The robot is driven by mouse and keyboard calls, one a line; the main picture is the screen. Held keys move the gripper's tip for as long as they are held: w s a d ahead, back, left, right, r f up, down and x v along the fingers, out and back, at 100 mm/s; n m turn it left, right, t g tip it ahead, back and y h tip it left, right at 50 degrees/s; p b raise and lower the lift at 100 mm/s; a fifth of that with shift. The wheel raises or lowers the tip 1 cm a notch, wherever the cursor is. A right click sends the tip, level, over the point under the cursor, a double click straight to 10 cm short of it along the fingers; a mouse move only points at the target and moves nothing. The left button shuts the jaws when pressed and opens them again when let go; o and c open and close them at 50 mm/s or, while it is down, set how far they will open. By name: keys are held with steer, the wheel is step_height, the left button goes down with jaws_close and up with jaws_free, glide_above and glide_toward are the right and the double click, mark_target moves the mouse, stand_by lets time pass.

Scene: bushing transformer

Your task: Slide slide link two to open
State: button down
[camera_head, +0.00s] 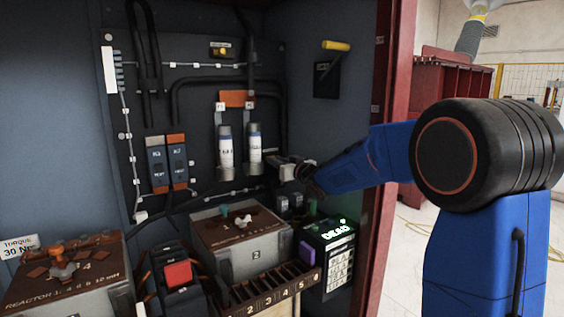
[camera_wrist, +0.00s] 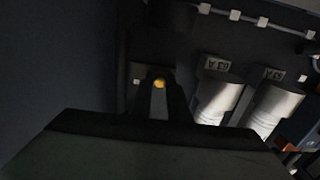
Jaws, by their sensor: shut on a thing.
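My gripper (camera_head: 287,168) reaches in from the right and is at the back panel, just right of the right-hand fuse cylinder. In the wrist view its dark fingers (camera_wrist: 160,98) are closed together around a small part with a yellow spot (camera_wrist: 160,84). Most of that part is hidden by the fingers, and no label on it shows. I cannot tell from the pictures whether it is slide link two or how far it has slid. Two small grey parts (camera_head: 289,204) sit just below the gripper on the panel; their markings are too small to read.
Two white fuse cylinders (camera_head: 226,150) with 63 A labels stand close left of my gripper. Two blue switches (camera_head: 167,163) are farther left. Below are a grey box marked 2 (camera_head: 243,262) and a green-lit display (camera_head: 338,234). The red cabinet edge (camera_head: 383,150) is near my arm.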

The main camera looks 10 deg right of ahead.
steer(key=shift+s+a, duration=0.1)
steer(key=shift+a, duration=0.1)
steer(key=c, duration=1.7)
jaws_free()
steer(key=shift+a, duration=0.1)
steer(key=shift+o, duration=0.2)
steer(key=v, duration=1.7)
steer(key=shift+s, duration=0.25)
steer(key=shift+d+f, duration=0.1)
steer(key=shift+d, duration=0.15)
